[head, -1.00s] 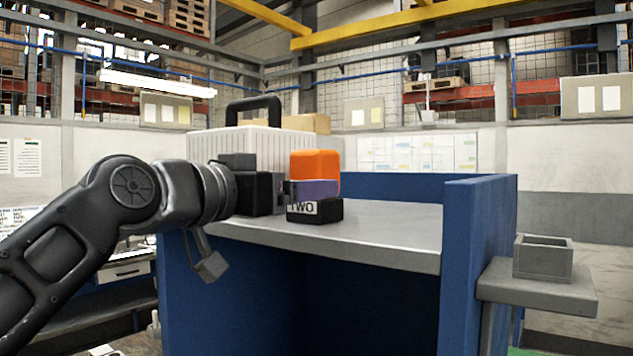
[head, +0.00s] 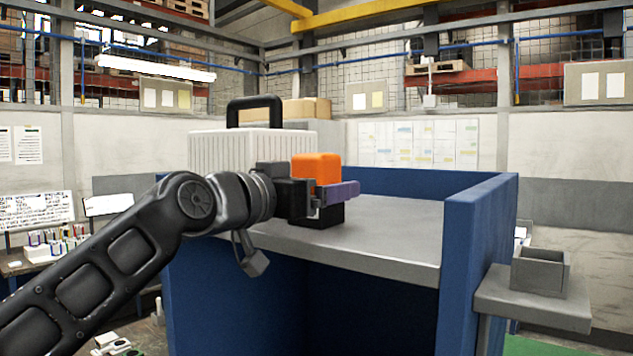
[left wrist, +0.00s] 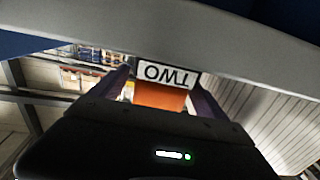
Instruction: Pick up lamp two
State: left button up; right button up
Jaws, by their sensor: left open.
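Lamp two has an orange top (head: 318,168) and a black base (head: 331,216). It stands upright on the grey top of the blue cabinet (head: 400,228). In the left wrist view its label (left wrist: 168,74) reads TWO and appears upside down. My left gripper (head: 338,194) is open at the lamp, in front of its middle in the head view. In the left wrist view its purple fingers show on either side of the lamp's orange part (left wrist: 160,97). I cannot tell whether they touch it. My right gripper is not in view.
A white ribbed case (head: 235,150) with a black handle stands behind the gripper. Blue walls (head: 480,235) edge the surface at the back and right. A small grey open box (head: 540,270) sits on a side shelf at the right. The surface right of the lamp is clear.

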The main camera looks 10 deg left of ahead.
pick_arm(q)
jog(key=shift+c, duration=0.5)
jog(key=c, duration=1.6)
